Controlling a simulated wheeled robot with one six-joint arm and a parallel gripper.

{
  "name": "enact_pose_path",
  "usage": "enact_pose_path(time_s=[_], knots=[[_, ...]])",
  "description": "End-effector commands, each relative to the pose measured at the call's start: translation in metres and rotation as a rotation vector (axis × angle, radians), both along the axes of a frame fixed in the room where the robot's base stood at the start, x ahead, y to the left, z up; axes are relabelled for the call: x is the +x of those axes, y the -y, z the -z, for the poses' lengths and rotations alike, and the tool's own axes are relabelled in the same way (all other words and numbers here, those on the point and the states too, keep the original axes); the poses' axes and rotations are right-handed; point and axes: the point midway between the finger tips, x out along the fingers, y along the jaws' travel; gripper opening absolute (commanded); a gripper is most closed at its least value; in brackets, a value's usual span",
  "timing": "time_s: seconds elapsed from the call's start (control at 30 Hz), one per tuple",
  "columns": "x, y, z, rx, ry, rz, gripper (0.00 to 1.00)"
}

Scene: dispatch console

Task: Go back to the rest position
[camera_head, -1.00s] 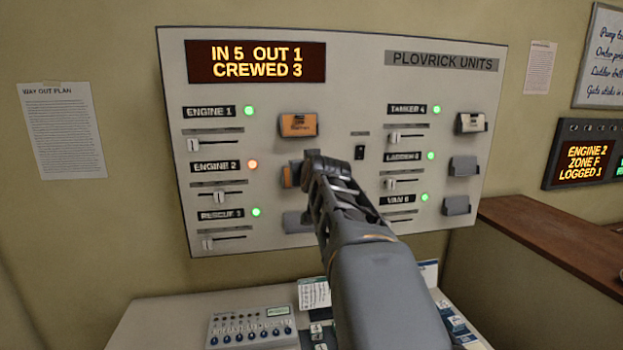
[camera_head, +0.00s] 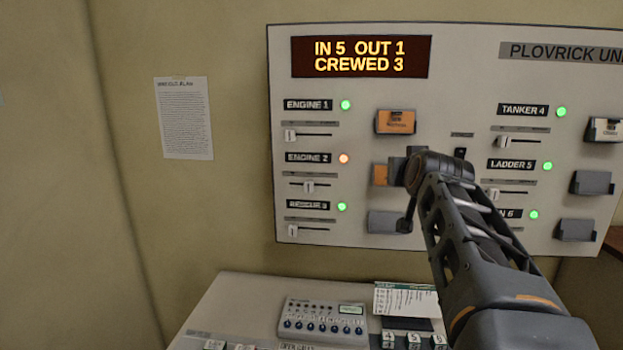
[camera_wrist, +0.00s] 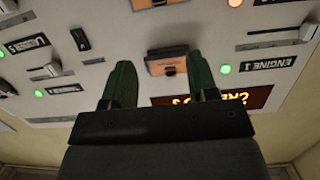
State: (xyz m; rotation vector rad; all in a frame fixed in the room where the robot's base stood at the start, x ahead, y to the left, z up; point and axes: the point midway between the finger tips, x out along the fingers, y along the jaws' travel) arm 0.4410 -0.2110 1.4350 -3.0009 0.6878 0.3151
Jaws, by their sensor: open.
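My gripper (camera_wrist: 161,62) is open in the wrist view, with its two green fingers apart and nothing held between them. Beyond the fingers is the status board, with an orange card (camera_wrist: 167,66) in its holder, seen upside down. In the head view my arm reaches up from the lower right in front of the status board (camera_head: 460,75). The fingers are mostly hidden there behind the wrist. The same orange card (camera_head: 396,123) sits in the holder beside the Engine 1 row. Another orange card (camera_head: 380,175), partly covered by my arm, is in the holder below.
A display (camera_head: 361,57) reads IN 5 OUT 1 CREWED 3. The Engine 2 light (camera_head: 344,158) is orange; the other visible lights are green. A desk with a keypad unit (camera_head: 322,318) stands below the board. A paper notice (camera_head: 184,118) hangs on the otherwise bare left wall.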

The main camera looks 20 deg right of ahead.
Motion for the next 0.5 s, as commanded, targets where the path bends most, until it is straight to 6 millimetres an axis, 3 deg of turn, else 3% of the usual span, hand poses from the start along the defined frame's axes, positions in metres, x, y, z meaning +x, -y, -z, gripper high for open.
enact_pose_path(time_s=[0.17, 0.27, 0.33, 0.5], knots=[[0.0, -0.001, 0.005, 0.03, -0.012, -0.001, 0.54], [-0.003, -0.003, 0.046, 0.11, -0.121, 0.001, 0.54], [-0.01, -0.013, 0.086, 0.175, -0.227, -0.006, 0.54], [-0.04, -0.073, 0.185, 0.298, -0.519, -0.084, 0.54]])
